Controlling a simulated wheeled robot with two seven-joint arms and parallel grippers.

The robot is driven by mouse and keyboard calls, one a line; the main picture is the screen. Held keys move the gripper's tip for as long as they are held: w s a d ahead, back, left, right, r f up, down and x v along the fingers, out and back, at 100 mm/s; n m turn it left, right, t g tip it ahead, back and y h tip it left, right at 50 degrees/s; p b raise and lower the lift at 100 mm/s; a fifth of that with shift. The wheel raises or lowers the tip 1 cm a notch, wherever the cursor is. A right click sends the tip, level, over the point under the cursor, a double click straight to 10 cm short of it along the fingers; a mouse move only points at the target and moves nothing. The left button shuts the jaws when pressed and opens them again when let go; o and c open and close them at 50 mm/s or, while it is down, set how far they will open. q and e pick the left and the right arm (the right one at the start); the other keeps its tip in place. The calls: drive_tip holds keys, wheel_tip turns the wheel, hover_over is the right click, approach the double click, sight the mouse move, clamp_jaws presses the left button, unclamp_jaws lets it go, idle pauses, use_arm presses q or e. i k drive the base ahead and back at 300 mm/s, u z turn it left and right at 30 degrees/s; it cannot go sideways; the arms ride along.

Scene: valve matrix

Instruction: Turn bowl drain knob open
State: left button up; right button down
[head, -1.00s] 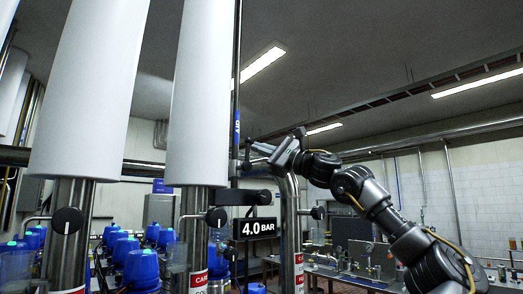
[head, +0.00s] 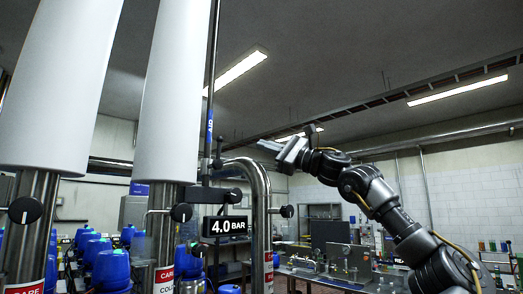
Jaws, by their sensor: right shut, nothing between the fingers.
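Several round black knobs show: one at the far left (head: 25,210), one on the middle steel pipe (head: 181,212) and one right of the curved pipe (head: 287,211). I cannot tell which of them is the bowl drain knob. My right gripper (head: 268,146) points left, in front of or above the bend of the curved steel pipe. It is shut and empty, and higher in the picture than the knobs. It does not visibly touch any of them. My left gripper is out of view.
Two large white cylinders (head: 176,90) hang at the left over steel pipes. A "4.0 BAR" display (head: 226,226) sits beside the curved steel pipe (head: 262,195). Blue-topped containers (head: 112,268) stand low at left. A bench with equipment (head: 345,275) is behind at right.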

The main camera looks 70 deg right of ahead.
sight(198, 251)
drive_tip(key=k, duration=1)
